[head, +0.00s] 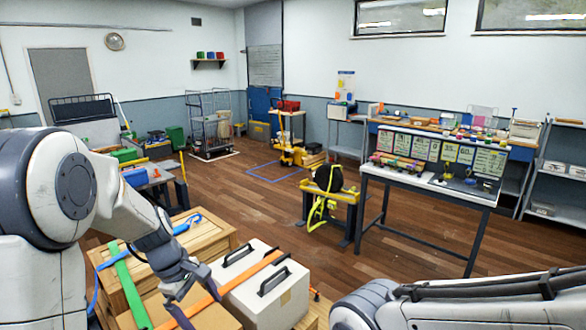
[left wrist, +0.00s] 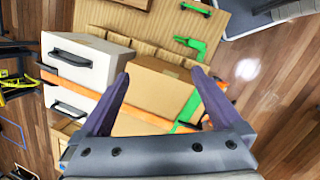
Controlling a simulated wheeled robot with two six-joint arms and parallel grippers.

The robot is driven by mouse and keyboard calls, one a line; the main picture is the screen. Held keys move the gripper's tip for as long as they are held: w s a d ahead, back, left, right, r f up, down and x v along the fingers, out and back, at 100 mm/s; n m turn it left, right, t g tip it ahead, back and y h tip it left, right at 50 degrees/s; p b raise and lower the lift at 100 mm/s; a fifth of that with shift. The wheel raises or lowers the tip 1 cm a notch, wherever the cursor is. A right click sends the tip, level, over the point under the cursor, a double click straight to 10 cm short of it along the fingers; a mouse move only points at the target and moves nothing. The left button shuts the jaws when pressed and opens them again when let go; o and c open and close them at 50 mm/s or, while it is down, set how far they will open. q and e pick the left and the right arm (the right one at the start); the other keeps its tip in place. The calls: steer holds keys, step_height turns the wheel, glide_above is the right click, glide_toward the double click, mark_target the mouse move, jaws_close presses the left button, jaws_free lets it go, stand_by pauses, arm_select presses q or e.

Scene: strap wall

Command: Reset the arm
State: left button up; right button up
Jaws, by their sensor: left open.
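My left gripper (head: 192,298) is open and empty. It points down over the strapped load at the lower left of the head view. In the left wrist view its two dark fingers (left wrist: 161,78) stand apart, with a brown cardboard box (left wrist: 155,92) between and beyond them. An orange strap (head: 265,262) crosses the white box (head: 262,290) with black handles. A green strap (head: 130,285) hangs over the wooden crate (head: 205,237). I cannot tell whether the fingers touch anything. My right arm lies across the lower right of the head view; its gripper is out of frame.
A blue strap (head: 184,228) lies on the crate. A workbench (head: 410,180) with colourful items stands at the right. A small stand with a black item and yellow strap (head: 318,210) is in the middle. The wooden floor (head: 265,208) between them is clear.

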arm_select(q)
steer(key=s+d+r+m+g+y, duration=0.1)
steer(key=s+d+r+m, duration=0.2)
steer(key=s+d+m, duration=1)
steer(key=s+d+m+y+b, duration=0.1)
steer(key=s+d+m, duration=0.1)
steer(key=s+m, duration=0.6)
steer(key=s, duration=0.3)
steer(key=shift+d+f+m, duration=0.2)
steer(key=shift+d+m, duration=0.1)
steer(key=shift+m, duration=0.1)
